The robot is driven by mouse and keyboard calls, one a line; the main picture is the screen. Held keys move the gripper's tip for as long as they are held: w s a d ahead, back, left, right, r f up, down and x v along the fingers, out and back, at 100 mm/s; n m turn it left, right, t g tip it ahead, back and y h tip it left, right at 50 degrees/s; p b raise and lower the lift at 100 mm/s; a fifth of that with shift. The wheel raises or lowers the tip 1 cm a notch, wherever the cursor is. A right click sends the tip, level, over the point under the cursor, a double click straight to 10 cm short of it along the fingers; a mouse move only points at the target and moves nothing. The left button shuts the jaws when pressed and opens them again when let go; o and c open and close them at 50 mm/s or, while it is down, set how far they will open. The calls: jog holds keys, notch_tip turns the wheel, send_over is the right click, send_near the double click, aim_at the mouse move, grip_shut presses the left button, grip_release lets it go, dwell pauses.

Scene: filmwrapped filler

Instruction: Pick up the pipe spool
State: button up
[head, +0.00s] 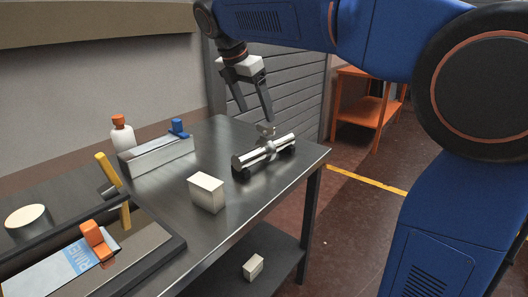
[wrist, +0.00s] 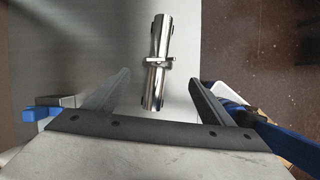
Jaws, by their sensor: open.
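The pipe spool (head: 264,152) is a shiny metal cylinder lying on the steel table (head: 215,150) near its far right edge. It has a collar around its middle and a small raised part above it. In the wrist view the spool (wrist: 157,80) lies lengthwise, between and beyond the two fingers. My gripper (head: 256,116) is open and empty, above the spool and apart from it. Its fingers also show in the wrist view (wrist: 158,82), one on either side.
A cream block (head: 206,192) stands on the table in front of the spool. A metal holder (head: 158,156) with a blue part and a white bottle (head: 122,135) stand left. A dark-edged tray (head: 150,262) lies front left. An orange bench (head: 365,108) stands behind.

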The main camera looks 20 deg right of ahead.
aim_at(265, 132)
jog(key=x, duration=0.6)
jog(key=shift+d+f, duration=0.15)
jog(key=x, duration=0.4)
jog(key=shift+w, duration=0.3)
jog(key=shift+w+d+f, duration=0.15)
jog(key=shift+d+f, duration=0.1)
jog(key=shift+f, duration=0.15)
jog(key=shift+c, duration=0.2)
grip_shut()
